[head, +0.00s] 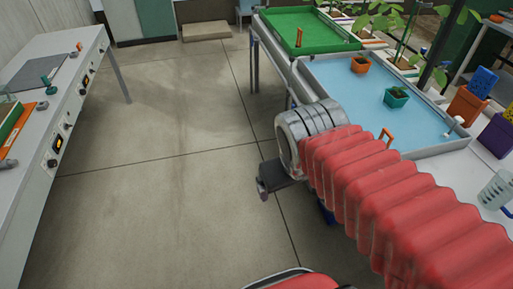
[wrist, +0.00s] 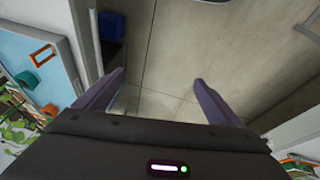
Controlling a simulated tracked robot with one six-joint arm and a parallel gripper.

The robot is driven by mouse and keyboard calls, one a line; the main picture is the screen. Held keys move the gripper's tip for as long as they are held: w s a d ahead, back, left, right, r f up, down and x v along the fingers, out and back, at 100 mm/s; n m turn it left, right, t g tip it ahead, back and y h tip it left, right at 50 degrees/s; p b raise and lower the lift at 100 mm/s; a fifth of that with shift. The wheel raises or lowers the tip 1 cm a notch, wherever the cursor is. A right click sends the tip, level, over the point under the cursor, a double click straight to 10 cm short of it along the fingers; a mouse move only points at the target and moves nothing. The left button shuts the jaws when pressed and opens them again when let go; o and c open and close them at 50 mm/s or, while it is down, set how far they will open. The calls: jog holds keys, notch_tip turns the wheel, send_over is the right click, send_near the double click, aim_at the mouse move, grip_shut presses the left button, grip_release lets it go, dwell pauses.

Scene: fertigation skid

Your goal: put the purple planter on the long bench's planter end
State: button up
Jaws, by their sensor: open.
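My gripper (wrist: 158,76) is open and empty in the wrist view, its two fingers apart above bare floor. In the head view my arm's red sleeve hides much of it beside the long bench (head: 432,152). On the bench, a blue tray (head: 372,97) holds a small orange pot (head: 360,64) and a teal pot (head: 396,97). The teal pot also shows in the wrist view (wrist: 27,79).
A green tray (head: 308,32) lies at the bench's far end. Leafy plants (head: 408,35) line its back side. An orange container (head: 467,106) and a clear beaker (head: 497,190) stand on the right. A grey workbench (head: 65,75) stands left. The floor between is clear.

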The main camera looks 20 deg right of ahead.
jog(key=shift+t+y, duration=0.8)
jog(key=shift+t, duration=0.1)
jog(key=a+r, duration=0.2)
jog(key=a, duration=0.1)
jog(key=a+r, duration=0.1)
jog(key=shift+w+a, duration=0.15)
jog(key=shift+a, duration=0.15)
